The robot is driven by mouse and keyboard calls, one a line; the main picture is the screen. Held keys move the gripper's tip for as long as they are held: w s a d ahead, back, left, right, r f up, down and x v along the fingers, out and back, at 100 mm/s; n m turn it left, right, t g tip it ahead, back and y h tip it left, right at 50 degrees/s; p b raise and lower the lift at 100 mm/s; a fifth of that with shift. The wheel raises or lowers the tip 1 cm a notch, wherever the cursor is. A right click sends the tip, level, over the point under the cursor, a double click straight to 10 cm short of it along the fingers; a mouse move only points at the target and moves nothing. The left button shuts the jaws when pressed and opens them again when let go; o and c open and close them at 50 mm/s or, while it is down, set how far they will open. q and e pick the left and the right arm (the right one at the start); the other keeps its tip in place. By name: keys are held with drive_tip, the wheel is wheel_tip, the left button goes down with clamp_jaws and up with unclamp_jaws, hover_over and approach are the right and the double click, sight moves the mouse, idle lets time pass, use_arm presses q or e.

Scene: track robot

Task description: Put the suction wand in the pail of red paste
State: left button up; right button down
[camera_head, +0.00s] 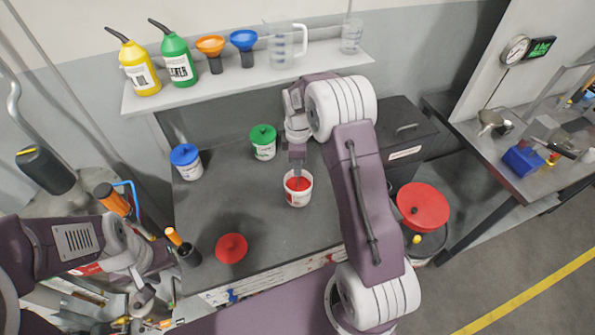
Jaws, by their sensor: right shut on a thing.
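The white pail of red paste (299,199) stands open on the dark worktop, with red paste showing inside its rim. My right gripper (298,170) is directly above the pail, pointing down. It is shut on a slim grey thing that reaches down to the pail's mouth; this looks like the suction wand, but the gripper and arm hide most of it. I cannot tell whether its tip touches the paste. My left gripper (143,297) is low at the left, off the front left corner of the worktop, and its fingers are too small to read.
A red lid (231,248) lies at the worktop's front. A blue-lidded pail (186,161) and a green-lidded pail (263,142) stand behind. The shelf (330,58) above holds bottles, funnels and jugs. A large red-lidded bin (422,206) is at right.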

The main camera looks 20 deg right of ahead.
drive_tip(key=f, duration=0.2)
drive_tip(key=shift+s+d+f, duration=0.15)
drive_tip(key=shift+d+f, duration=0.05)
drive_tip(key=shift+f, duration=0.15)
drive_tip(key=shift+a, duration=0.1)
drive_tip(key=c, duration=1.7)
unclamp_jaws()
drive_tip(key=shift+f, duration=0.1)
drive_tip(key=o, duration=0.4)
